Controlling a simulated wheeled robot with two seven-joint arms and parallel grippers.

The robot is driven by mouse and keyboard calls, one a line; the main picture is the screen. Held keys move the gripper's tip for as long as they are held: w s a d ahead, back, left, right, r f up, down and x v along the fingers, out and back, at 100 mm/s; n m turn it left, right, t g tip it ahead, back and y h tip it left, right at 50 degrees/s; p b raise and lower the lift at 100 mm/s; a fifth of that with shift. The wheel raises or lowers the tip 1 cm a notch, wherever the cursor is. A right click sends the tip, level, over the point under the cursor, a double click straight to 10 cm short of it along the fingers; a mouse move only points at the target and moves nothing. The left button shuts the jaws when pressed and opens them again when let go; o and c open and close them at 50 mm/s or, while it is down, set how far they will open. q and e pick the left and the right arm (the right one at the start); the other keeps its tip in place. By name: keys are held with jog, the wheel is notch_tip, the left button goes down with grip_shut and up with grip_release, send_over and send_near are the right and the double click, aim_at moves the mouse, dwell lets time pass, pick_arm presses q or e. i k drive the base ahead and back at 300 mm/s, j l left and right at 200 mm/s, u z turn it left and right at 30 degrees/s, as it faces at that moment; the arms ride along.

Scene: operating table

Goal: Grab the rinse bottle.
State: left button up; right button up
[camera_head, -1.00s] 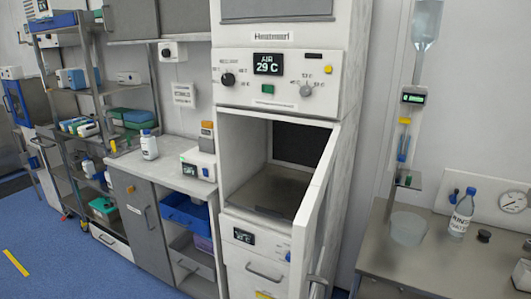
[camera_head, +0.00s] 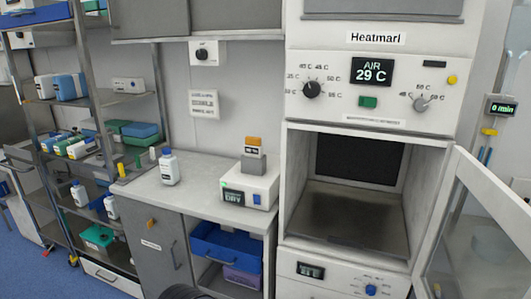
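The clear bottle with a blue cap and a printed label, seen earlier on the right-hand table, is out of the picture now. A white bottle with a blue cap (camera_head: 169,168) stands upright on the grey counter (camera_head: 140,188) left of the warming cabinet; I cannot read a label on it. Neither of my grippers shows. A dark rounded shape at the bottom edge may be part of my arm.
The warming cabinet (camera_head: 296,200) stands open and looks empty. Its glass door (camera_head: 450,225) swings out to the right, with a pale basin blurred behind it. A small white device (camera_head: 250,188) sits on the counter. Stocked shelves (camera_head: 97,60) stand at left.

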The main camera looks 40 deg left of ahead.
aim_at(168, 165)
jog(key=i+j, duration=0.1)
jog(key=j, duration=3.65)
